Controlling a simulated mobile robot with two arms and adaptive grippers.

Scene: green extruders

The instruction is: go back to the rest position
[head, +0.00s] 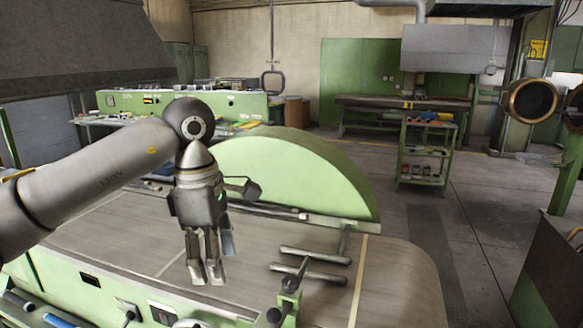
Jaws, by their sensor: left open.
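My left arm comes in from the left, and my left gripper (206,275) points straight down over the grey top of the green machine (78,232). Its fingers are open, and I see nothing between them. The height of the fingertips above the surface is hard to tell. My right gripper is not in the head view.
A green half-round guard (300,170) stands behind the gripper. Metal bars with handles (315,253) lie to its right. A green control console (235,105) is behind on the left. A green shelf cart (424,155) stands farther back, with open floor (455,225) around it.

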